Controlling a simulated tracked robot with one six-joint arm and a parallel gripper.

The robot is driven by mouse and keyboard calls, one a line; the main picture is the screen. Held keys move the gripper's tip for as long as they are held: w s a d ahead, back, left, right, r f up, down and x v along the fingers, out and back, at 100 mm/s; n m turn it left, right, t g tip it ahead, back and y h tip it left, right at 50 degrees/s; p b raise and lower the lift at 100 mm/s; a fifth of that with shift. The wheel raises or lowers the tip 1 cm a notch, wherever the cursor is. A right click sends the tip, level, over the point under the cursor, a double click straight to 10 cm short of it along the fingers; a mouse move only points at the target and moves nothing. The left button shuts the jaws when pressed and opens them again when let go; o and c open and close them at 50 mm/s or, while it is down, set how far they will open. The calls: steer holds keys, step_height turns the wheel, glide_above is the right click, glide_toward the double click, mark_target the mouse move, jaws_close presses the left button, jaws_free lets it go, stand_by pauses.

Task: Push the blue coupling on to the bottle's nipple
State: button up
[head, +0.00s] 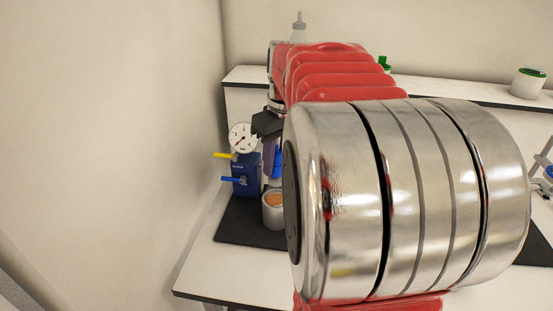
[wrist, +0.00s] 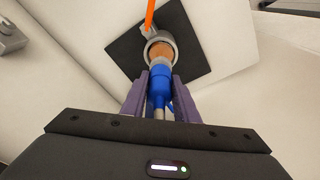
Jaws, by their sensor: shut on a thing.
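My gripper (wrist: 160,84) shows purple fingers in the wrist view, shut on the blue coupling (wrist: 160,80). In the head view my gripper (head: 269,155) points down, with part of the blue coupling (head: 277,165) beside its fingers. Beyond the coupling in the wrist view is a round light-rimmed vessel (wrist: 171,44) with orange contents; it also shows as a pale cup (head: 273,218) below the gripper in the head view. I cannot tell whether the coupling touches it. No nipple shows clearly near the coupling. A pale bottle with a thin tip (head: 299,30) stands behind my arm.
A blue box (head: 240,178) with a round gauge (head: 242,137) and yellow and blue levers stands left of the gripper. A black mat (head: 233,225) lies below. A wall is close on the left. A green-lidded tub (head: 528,83) stands on the shelf. An orange strip (wrist: 150,14) shows beyond the vessel.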

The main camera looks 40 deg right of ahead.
steer(key=shift+f, duration=0.45)
steer(key=o, duration=1.2)
steer(key=shift+c, duration=0.2)
steer(key=shift+r, duration=0.1)
step_height(320, 180, up, 13)
steer(key=s, duration=0.2)
steer(key=shift+r, duration=0.2)
steer(key=shift+a, duration=0.15)
